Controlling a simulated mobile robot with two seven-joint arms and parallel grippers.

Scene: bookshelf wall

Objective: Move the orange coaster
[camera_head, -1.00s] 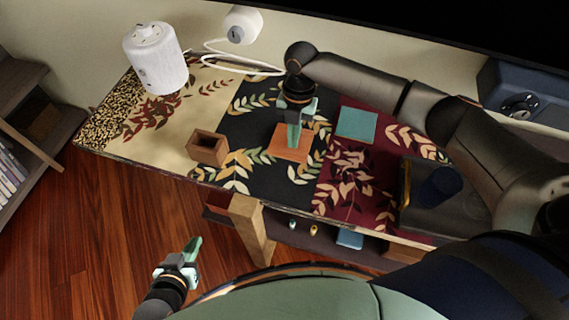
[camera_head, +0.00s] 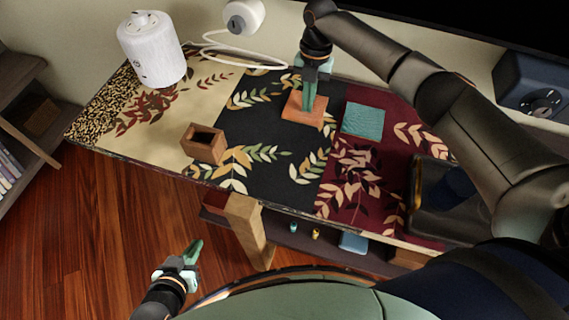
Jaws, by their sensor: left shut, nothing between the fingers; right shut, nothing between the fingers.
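The orange coaster (camera_head: 298,112) is a flat square on the dark middle band of the patterned table top. My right gripper (camera_head: 306,112) points down onto it with its fingers shut, their tips at the coaster's upper surface; nothing is between them. The fingers hide a strip of the coaster. My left gripper (camera_head: 194,250) is shut and empty, low over the wooden floor in front of the table.
A teal square coaster (camera_head: 362,121) lies right of the orange one. A wooden box (camera_head: 204,143) stands to the left. A white cylinder (camera_head: 151,49) and a white cabled device (camera_head: 243,16) are at the back. A dark tray (camera_head: 438,222) is at the right.

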